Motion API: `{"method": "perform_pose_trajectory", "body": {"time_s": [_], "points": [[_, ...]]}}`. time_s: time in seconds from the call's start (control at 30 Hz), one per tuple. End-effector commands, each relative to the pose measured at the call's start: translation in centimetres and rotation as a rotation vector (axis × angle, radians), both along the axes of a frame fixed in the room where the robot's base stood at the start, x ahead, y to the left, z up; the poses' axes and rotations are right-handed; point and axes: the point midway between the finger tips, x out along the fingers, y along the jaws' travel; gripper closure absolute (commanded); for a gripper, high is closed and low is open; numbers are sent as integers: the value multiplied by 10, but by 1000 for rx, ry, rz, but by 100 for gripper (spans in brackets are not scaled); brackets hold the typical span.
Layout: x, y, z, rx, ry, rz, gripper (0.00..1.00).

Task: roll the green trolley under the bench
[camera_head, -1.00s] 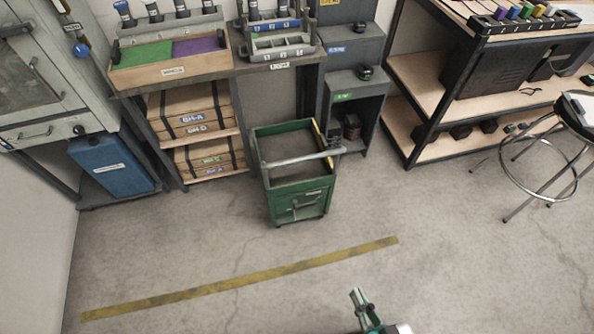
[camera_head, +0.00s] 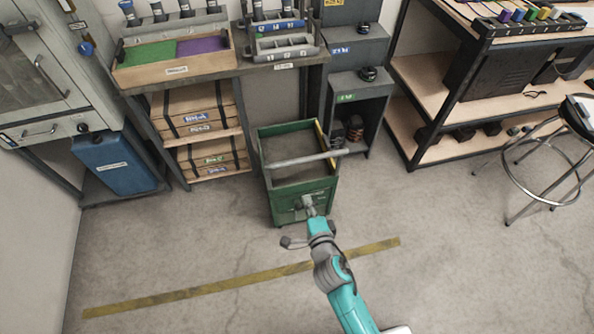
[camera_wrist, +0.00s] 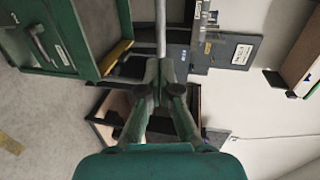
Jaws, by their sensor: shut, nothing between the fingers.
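The green trolley (camera_head: 288,207) stands on the floor in front of the bench (camera_head: 222,76), before the open gap right of its shelves. My gripper (camera_head: 308,201) is in front of the trolley's near face, below the handle in the picture. In the wrist view my gripper (camera_wrist: 166,72) is shut and empty, its tips in line with the end of the bar (camera_wrist: 160,28). Whether they touch is unclear. The trolley's side (camera_wrist: 75,30) fills the upper left there.
Boxes on shelves (camera_head: 200,108) flank the gap on the left, a dark cabinet (camera_head: 352,95) on the right. A blue container (camera_head: 112,165) stands far left. A stool (camera_head: 535,165) and shelf rack (camera_head: 420,140) are right. The floor around the yellow line (camera_head: 200,292) is clear.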

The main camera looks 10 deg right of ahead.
Motion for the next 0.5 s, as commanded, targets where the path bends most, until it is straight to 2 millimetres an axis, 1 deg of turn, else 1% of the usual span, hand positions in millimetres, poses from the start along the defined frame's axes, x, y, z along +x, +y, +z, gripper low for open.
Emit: {"method": "perform_pose_trajectory", "body": {"time_s": [0.17,0.27,0.5], "points": [[13,1,-1,13,-2,-5,100],[25,1,-3,14,-2,-5,100],[65,0,-11,11,-2,-4,100]]}}
